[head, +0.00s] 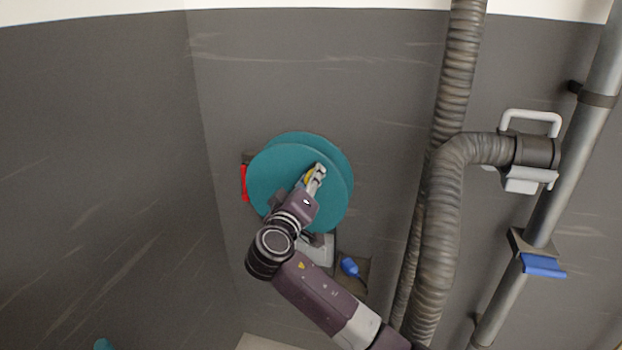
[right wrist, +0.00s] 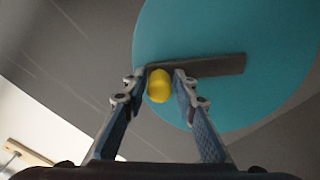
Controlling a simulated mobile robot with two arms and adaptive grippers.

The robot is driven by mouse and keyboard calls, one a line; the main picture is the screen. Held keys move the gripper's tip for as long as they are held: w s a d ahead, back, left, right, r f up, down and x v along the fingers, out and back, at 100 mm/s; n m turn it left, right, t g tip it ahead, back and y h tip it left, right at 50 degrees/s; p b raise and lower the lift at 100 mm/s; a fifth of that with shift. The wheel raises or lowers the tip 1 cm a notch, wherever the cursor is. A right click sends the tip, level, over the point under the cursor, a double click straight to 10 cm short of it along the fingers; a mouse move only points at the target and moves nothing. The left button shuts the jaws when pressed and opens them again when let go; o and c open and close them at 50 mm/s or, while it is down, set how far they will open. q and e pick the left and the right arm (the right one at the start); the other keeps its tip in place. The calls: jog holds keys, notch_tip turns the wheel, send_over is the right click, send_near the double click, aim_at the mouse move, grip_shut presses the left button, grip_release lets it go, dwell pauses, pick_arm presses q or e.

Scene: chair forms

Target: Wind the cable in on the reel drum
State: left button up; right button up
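The reel drum (head: 265,175) is a pair of teal discs against the dark grey wall, in the middle of the head view. Its teal face also fills the upper right of the right wrist view (right wrist: 215,30). A flat dark crank arm (right wrist: 220,66) lies across that face, with a yellow knob (right wrist: 159,86) at its left end. My right gripper (head: 318,175) is in front of the drum. In the right wrist view its fingers (right wrist: 160,76) are closed in on both sides of the knob, seemingly touching it. I cannot make out the cable. My left gripper is out of view.
A red part (head: 243,183) shows at the drum's left edge. A blue handle (head: 350,267) is below right of it. Thick ribbed hoses (head: 450,200) and a slanted grey pipe (head: 570,170) stand to the right. The wall at left is bare.

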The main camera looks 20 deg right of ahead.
jog(key=shift+w+a+r+b, duration=0.25)
jog(key=shift+w+a, duration=0.15)
jog(key=shift+a, duration=0.2)
jog(key=shift+w+a+r+b, duration=0.2)
jog(key=shift+w+a+r, duration=0.15)
jog(key=shift+a, duration=0.25)
jog(key=shift+w+a+r+b, duration=0.2)
jog(key=shift+w+a, duration=0.25)
jog(key=shift+a, duration=0.15)
jog(key=shift+w+a+b, duration=0.15)
jog(key=shift+a+b, duration=0.1)
jog(key=shift+b, duration=0.05)
jog(key=shift+w+a+r+b, duration=0.15)
jog(key=shift+w+a+b, duration=0.4)
jog(key=shift+a, duration=0.4)
jog(key=o, duration=0.7)
jog(key=shift+w, duration=0.1)
jog(key=shift+r, duration=0.1)
